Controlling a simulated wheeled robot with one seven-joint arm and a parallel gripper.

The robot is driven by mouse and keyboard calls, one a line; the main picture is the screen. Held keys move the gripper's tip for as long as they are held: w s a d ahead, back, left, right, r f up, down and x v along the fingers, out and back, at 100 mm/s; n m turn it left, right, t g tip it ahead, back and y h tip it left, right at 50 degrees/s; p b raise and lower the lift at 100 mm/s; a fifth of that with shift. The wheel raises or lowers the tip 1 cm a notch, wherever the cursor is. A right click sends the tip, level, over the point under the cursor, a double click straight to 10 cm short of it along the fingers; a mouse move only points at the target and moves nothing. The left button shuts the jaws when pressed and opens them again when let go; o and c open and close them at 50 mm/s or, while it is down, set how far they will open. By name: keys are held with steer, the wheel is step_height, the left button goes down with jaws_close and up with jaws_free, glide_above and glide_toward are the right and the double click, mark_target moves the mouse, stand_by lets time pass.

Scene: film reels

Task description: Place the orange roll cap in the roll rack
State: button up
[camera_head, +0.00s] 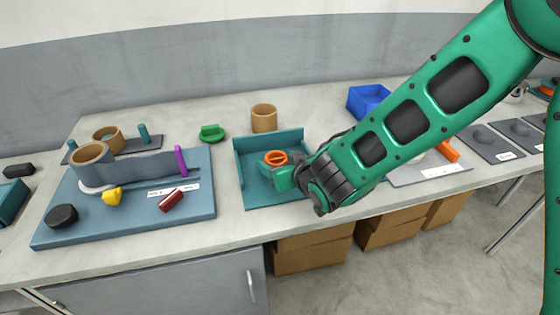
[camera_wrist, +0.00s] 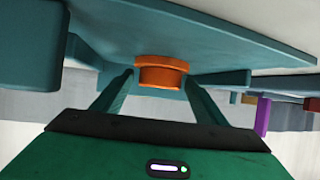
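The orange roll cap (camera_head: 276,157) shows as a small ring at the teal rack-like tray (camera_head: 243,175), just beyond my gripper's fingers. In the wrist view the orange cap (camera_wrist: 161,74) is centred between the tips of my gripper (camera_wrist: 160,82). The two fingers stand apart, one on each side of the cap, close to its edges. Whether they touch or squeeze it cannot be told. The teal tray's flat plate (camera_wrist: 200,32) fills the upper part of the wrist view, close to the cap's wide rim. My gripper (camera_head: 290,176) reaches in from the right.
A blue board (camera_head: 110,220) to the left bears a grey holder with a tan ring, a purple piece and small coloured parts. A tan roll (camera_head: 264,118) and a green piece (camera_head: 211,133) stand behind. A blue bin (camera_head: 366,101) stands at the back right.

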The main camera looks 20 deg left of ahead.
steer(key=shift+r, duration=0.1)
steer(key=shift+s+d+r, duration=0.1)
steer(key=shift+r, duration=0.05)
steer(key=v, duration=1.1)
steer(key=shift+s+d+r, duration=0.1)
steer(key=shift+s+d, duration=0.05)
steer(key=shift+s, duration=0.05)
steer(key=shift+s, duration=0.1)
